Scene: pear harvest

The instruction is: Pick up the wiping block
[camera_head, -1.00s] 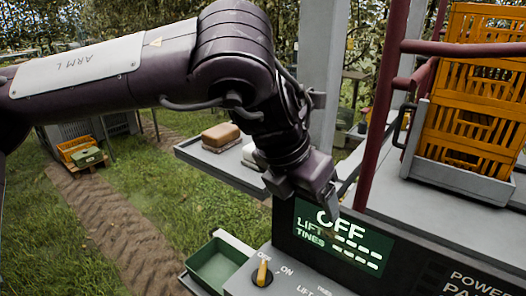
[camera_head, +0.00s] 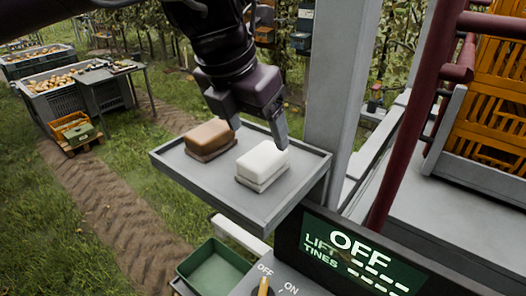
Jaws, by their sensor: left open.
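A brown block (camera_head: 210,136) and a white block (camera_head: 262,161) sit side by side on a grey tray shelf (camera_head: 216,184). Each has a thinner layer under it. I cannot tell from their looks which one is the wiping block. My left gripper (camera_head: 257,127) points down over the shelf's back part, with its fingers apart and nothing between them. One finger shows by the brown block's right end, the other by the white block's upper right corner. I cannot tell its exact height above them. My right gripper is out of view.
A grey post (camera_head: 324,95) stands right of the shelf, with a dark red rail (camera_head: 408,120) and orange crates (camera_head: 496,95) beyond. A panel reading OFF (camera_head: 358,252) and a green bin (camera_head: 213,268) are below. Pear bins (camera_head: 75,88) stand back left.

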